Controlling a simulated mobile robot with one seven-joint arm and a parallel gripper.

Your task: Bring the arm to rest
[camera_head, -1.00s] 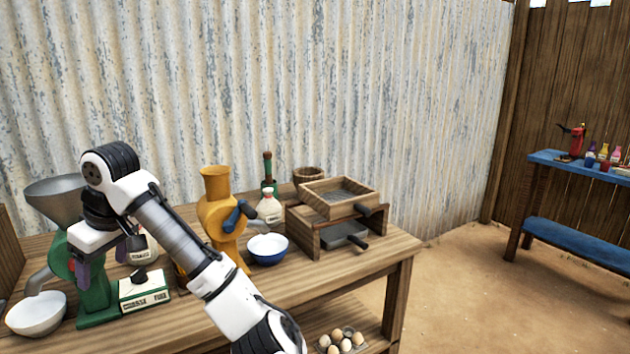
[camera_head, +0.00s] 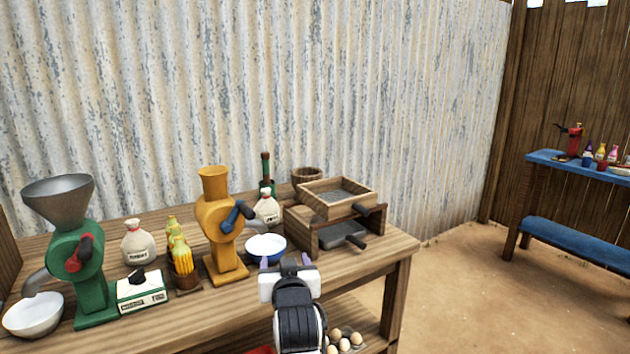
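My gripper (camera_head: 285,261) is at the front edge of the wooden table (camera_head: 365,270), low in the middle of the picture. I see it from behind, with my arm folded in below it. Its two purplish fingertips show spread apart on either side, with nothing visible between them. The blue-rimmed white bowl (camera_head: 266,246) stands just beyond it on the table. The gripper's palm and most of its fingers are hidden by my own wrist.
The green mill (camera_head: 92,275), white bowl (camera_head: 33,315), green-and-white box (camera_head: 141,291), yellow mill (camera_head: 217,225) and wooden sieve box (camera_head: 338,195) stand on the table. Eggs (camera_head: 345,340) lie below. A blue table (camera_head: 570,240) stands right, across open dirt floor.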

